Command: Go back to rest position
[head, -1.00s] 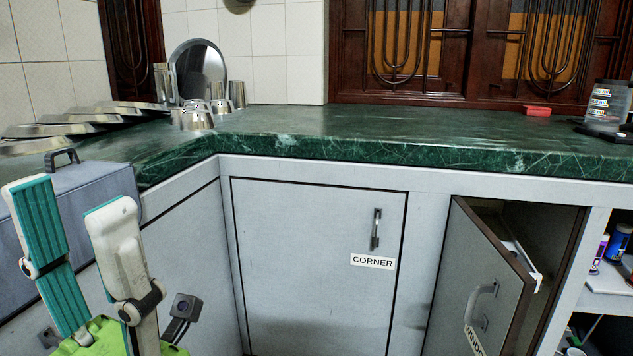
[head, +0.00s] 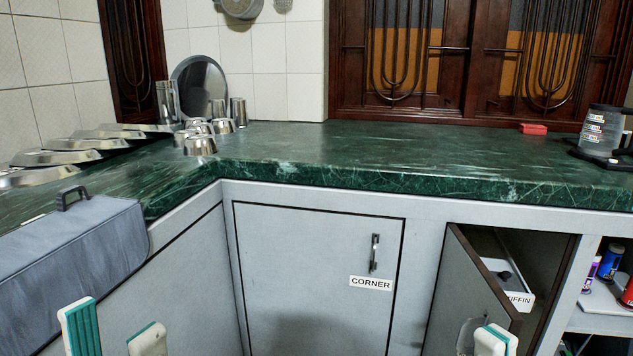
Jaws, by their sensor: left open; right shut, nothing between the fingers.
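My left gripper (head: 115,335) shows at the bottom left of the head view. Its two fingertips, one with a teal pad and one pale, stand apart with nothing between them. It is in front of the left cabinet side, below the grey covered box. My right gripper (head: 492,341) shows only as white-and-teal fingertips at the bottom edge, in front of the open cabinet door. The fingertips are together and hold nothing. The rest of both grippers is below the frame.
A green marble counter (head: 380,150) runs across the view. A grey covered box (head: 75,245) stands at left. The open cabinet door (head: 470,290) juts out, with a white TIFFIN-labelled drawer (head: 508,290) behind it. Steel dishes (head: 200,145) and a blender jar (head: 603,128) sit on the counter.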

